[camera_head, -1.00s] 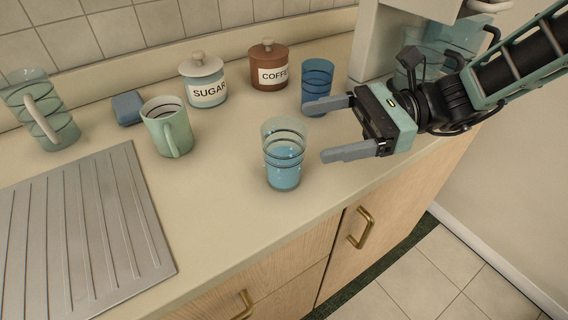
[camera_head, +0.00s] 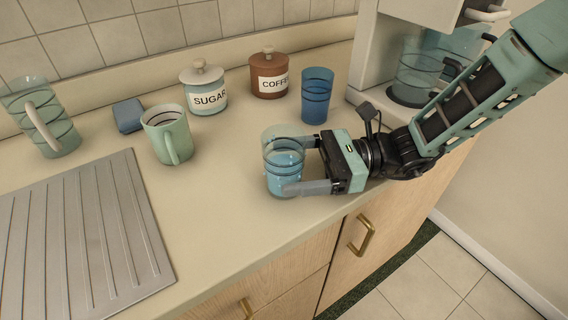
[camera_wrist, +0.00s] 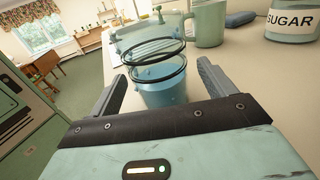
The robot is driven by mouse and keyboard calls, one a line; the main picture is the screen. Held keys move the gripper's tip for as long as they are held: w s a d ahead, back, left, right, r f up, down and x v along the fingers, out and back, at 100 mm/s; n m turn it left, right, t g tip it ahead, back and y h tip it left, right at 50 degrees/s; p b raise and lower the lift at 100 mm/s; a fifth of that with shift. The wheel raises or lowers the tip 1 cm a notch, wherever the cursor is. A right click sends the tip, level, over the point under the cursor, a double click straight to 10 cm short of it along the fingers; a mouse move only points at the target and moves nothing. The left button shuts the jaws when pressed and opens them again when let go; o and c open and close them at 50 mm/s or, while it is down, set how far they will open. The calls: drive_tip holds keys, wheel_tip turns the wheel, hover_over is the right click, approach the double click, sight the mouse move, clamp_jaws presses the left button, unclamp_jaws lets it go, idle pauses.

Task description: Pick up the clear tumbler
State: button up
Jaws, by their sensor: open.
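The clear tumbler (camera_head: 283,166) stands upright on the counter, with dark rings and light blue liquid or tint in its lower part. My gripper (camera_head: 296,166) is low over the counter with its fingers spread on either side of the tumbler. In the wrist view the tumbler (camera_wrist: 160,77) sits between the two open fingers, with a visible gap to each. The near finger overlaps the tumbler's lower edge in the head view, and the far finger is partly hidden behind the tumbler.
A blue tumbler (camera_head: 316,97) stands behind my gripper. A green mug (camera_head: 168,136), a blue sponge (camera_head: 128,114), a sugar jar (camera_head: 204,88) and a coffee jar (camera_head: 269,74) are farther left and back. A ribbed draining board (camera_head: 80,235) lies at left. The counter's front edge is close.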

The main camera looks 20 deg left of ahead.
sight(273, 166)
drive_tip(key=shift+x, duration=1.85)
drive_tip(key=c, duration=1.2)
drive_tip(key=shift+c, duration=0.2)
drive_tip(key=shift+r, duration=0.15)
